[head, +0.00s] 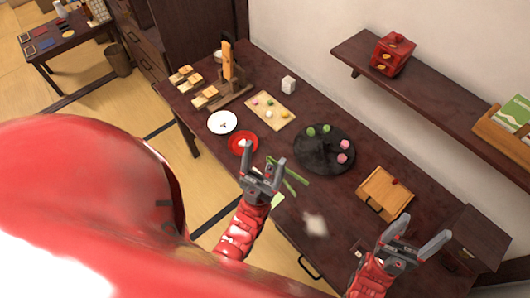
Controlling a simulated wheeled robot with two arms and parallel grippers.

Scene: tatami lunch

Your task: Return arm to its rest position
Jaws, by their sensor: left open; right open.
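My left gripper (262,160) is open, its two grey fingers pointing toward the back of the dark wooden table (235,180). It shows just in front of a red plate (249,150), beside some green strips (291,180). I see nothing between its fingers. The red arms come up from the bottom of the head view. My large red body part hides the lower left.
A dark round tray (318,165) bears green and pink sweets. A white plate (222,122), a light board (268,119) with small sweets and a white cube (288,85) stand further back. A wall shelf (440,110) bears a red box (392,55). A dark box (470,238) stands at right.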

